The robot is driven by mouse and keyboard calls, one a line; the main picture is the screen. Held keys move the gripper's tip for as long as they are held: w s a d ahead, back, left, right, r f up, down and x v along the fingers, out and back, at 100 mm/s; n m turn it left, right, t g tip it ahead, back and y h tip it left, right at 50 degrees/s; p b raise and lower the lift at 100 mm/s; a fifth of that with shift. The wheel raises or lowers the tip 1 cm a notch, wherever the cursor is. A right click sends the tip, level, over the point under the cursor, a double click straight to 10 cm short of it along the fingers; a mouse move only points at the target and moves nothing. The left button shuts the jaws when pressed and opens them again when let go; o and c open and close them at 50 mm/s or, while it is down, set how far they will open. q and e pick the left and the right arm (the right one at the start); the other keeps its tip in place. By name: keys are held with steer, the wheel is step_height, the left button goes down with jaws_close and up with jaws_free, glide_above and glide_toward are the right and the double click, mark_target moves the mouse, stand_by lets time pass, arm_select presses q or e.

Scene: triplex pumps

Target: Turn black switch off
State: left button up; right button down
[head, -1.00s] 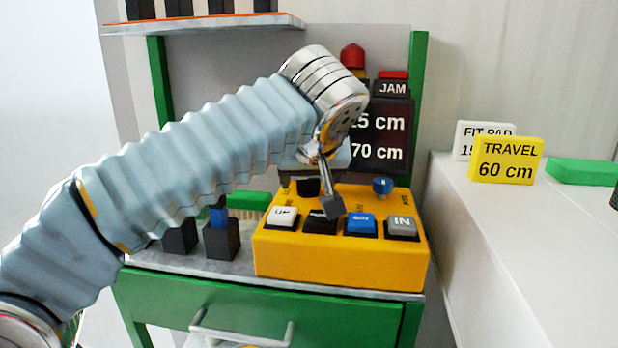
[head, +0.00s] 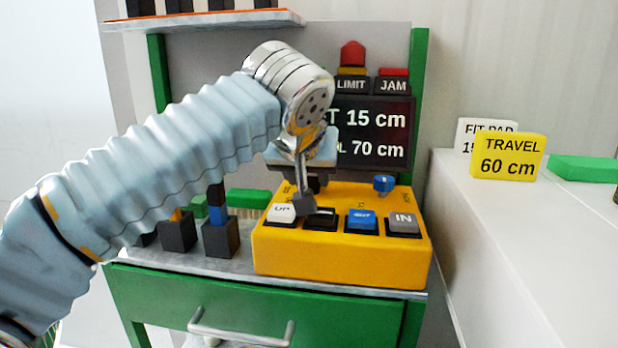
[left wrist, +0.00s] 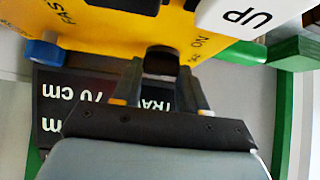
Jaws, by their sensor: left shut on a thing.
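The black switch (left wrist: 162,62) is a dark knob at the back left of the yellow control box (head: 340,262), near lettering that seems to read "ON". In the left wrist view my left gripper (left wrist: 160,80) has one finger on each side of the knob and is shut on it. In the head view the left gripper (head: 303,200) reaches down over the box's left part, behind the UP button, and mostly hides the switch. Which way the switch points is hard to tell. My right gripper is not in view.
The box's front row has a white UP button (head: 281,212), a black button (head: 321,218), a blue button (head: 361,219) and a grey IN button (head: 403,223). A blue knob (head: 383,184) stands back right. A dark display (head: 375,134) rises behind.

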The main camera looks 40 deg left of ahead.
arm_select(q)
steer(key=shift+m, duration=0.3)
steer(key=o, duration=1.1)
steer(key=shift+c, duration=0.2)
steer(key=shift+s+r, duration=0.1)
steer(key=p+v, duration=0.2)
steer(key=v, duration=1.1)
steer(key=shift+s+r, duration=0.25)
steer(key=shift+a, duration=0.1)
